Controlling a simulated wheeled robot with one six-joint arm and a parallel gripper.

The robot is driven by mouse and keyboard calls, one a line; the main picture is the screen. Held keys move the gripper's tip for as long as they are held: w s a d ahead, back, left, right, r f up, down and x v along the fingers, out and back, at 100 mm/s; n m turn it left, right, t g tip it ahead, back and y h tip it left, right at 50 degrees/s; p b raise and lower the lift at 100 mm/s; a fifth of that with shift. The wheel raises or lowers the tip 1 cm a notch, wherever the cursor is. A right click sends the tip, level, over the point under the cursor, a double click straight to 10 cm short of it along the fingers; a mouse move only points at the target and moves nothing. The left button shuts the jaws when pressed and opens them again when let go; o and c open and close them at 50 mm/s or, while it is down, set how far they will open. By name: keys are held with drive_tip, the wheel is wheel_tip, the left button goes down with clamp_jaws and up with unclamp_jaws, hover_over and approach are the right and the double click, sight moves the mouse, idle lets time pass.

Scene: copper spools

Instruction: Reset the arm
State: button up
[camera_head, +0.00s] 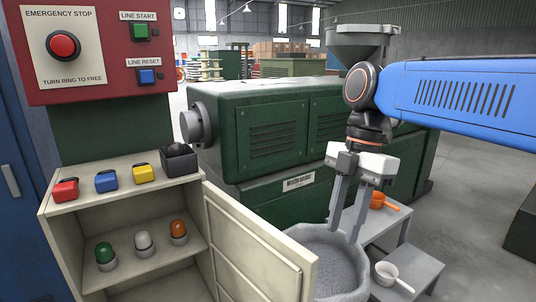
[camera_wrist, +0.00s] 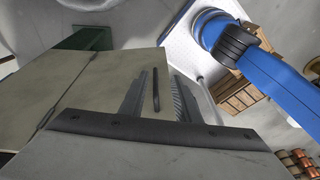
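My gripper (camera_head: 345,232) hangs pointing down from my blue arm, to the right of the cabinet's swung-out door (camera_head: 258,250) and above a grey bin (camera_head: 338,262). Its two fingers are apart, with nothing held between them. In the wrist view my gripper (camera_wrist: 158,80) also shows two separate grey fingers. A short black bar (camera_wrist: 156,92), probably a door handle, appears between them against a beige panel; I cannot tell its distance, but no finger visibly touches it.
The open beige cabinet (camera_head: 122,206) holds coloured blocks on top and green, white and orange domes on its shelf. A red emergency-stop panel (camera_head: 95,90) is above. A green machine (camera_head: 270,130) stands behind. Grey steps (camera_head: 420,268) at right carry an orange scoop (camera_head: 380,201) and white pan (camera_head: 388,275).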

drive_tip(key=s+d+f+m+t+h, duration=0.1)
drive_tip(key=s+d+f+m+t, duration=0.2)
drive_tip(key=m, duration=0.9)
drive_tip(key=s+d+f+m+t+h, duration=0.1)
drive_tip(key=s+d+f+m+t, duration=0.2)
drive_tip(key=d+f+m, duration=0.7)
wheel_tip(320, 180, down, 4)
drive_tip(key=shift+s+r+m+t, duration=0.3)
drive_tip(key=shift+m+t, duration=0.1)
drive_tip(key=shift+m, duration=0.5)
drive_tip(key=shift+w, duration=0.1)
